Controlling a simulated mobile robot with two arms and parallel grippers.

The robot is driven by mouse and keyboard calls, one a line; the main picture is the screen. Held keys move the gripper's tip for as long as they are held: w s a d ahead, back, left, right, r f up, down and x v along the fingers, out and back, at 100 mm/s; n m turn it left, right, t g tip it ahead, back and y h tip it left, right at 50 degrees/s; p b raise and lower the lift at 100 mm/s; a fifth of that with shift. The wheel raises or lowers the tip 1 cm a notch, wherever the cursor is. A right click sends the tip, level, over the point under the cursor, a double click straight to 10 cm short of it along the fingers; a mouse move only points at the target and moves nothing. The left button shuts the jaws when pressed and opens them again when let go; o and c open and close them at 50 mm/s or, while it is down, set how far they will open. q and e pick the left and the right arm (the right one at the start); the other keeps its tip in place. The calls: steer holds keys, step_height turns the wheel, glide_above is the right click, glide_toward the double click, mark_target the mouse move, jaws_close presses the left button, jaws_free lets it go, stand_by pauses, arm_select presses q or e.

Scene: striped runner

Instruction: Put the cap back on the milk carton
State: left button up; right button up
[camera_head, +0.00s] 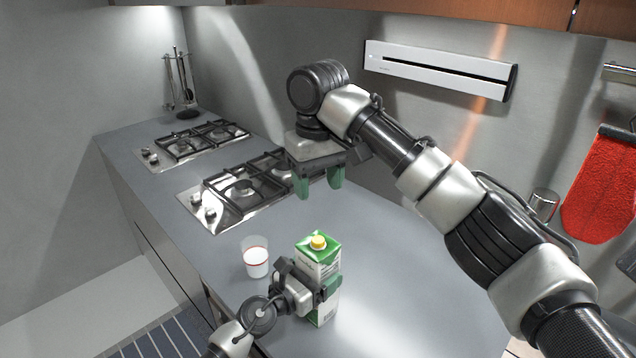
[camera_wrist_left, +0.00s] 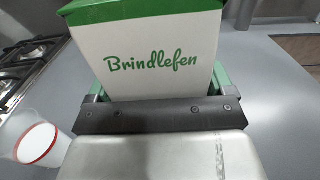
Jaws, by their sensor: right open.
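The green and white milk carton (camera_head: 316,256) stands upright on the grey counter. A yellow cap (camera_head: 318,241) sits on the spout on its slanted top; I cannot tell how tightly it is seated. My left gripper (camera_head: 322,288) is around the lower carton. In the left wrist view the carton (camera_wrist_left: 150,60) fills the space between the two green fingers, its lettered face toward the palm. My right gripper (camera_head: 320,186) is open and empty, pointing down above the counter behind the carton, higher than the cap.
A glass with milk (camera_head: 256,262) stands left of the carton, close to my left arm; it also shows in the left wrist view (camera_wrist_left: 38,148). Two gas hobs (camera_head: 240,190) lie further back. The counter right of the carton is clear.

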arm_select(q)
steer(key=shift+o, duration=1.3)
steer(key=v, duration=1)
steer(key=shift+s+a, duration=0.25)
steer(key=shift+a, duration=0.05)
